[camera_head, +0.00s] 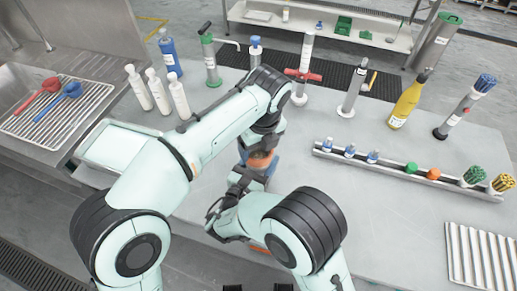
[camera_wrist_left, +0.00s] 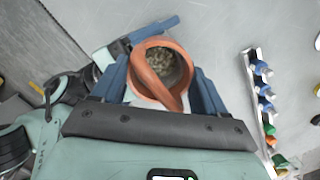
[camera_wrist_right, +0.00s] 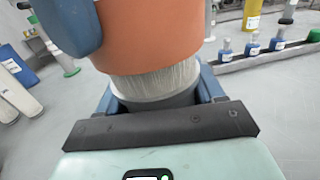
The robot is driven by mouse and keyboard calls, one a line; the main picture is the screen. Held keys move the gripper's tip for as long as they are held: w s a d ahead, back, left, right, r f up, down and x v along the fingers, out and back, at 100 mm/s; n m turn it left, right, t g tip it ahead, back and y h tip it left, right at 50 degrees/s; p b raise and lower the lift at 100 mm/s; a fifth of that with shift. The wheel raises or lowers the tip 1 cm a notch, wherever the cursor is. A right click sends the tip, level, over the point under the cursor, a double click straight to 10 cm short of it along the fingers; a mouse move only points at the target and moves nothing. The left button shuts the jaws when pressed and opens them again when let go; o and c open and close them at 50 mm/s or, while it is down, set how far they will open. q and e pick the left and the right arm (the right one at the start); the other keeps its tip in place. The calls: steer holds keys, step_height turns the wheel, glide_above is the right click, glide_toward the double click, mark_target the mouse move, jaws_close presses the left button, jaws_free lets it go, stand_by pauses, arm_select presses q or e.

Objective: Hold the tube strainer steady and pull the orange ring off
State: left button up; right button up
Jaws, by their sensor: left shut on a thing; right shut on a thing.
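The orange ring (camera_head: 262,159) is at the middle of the bench, below my left gripper. In the left wrist view the orange ring (camera_wrist_left: 140,80) sits between the two blue fingers of my left gripper (camera_wrist_left: 163,88), which is shut on it. A grainy grey-green surface shows inside its opening. In the right wrist view the ring (camera_wrist_right: 150,38) surrounds the upper part of the pale, finely ridged tube strainer (camera_wrist_right: 155,82). My right gripper (camera_wrist_right: 160,96) is shut on the strainer's dark grey lower part. Its base is hidden.
Three white bottles (camera_head: 157,92) stand at the back left. A rail (camera_head: 400,172) with several small caps and brushes lies at the right. A red-handled tool (camera_head: 303,75) and a yellow bottle (camera_head: 405,102) stand behind. The bench front right is clear up to a ribbed tray (camera_head: 480,255).

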arm_select(q)
step_height(320, 180, up, 8)
steer(key=shift+r, duration=0.1)
arm_select(e)
steer(key=o, duration=1.3)
steer(key=shift+o, duration=0.2)
steer(key=v, duration=1.2)
steer(key=shift+s, duration=0.1)
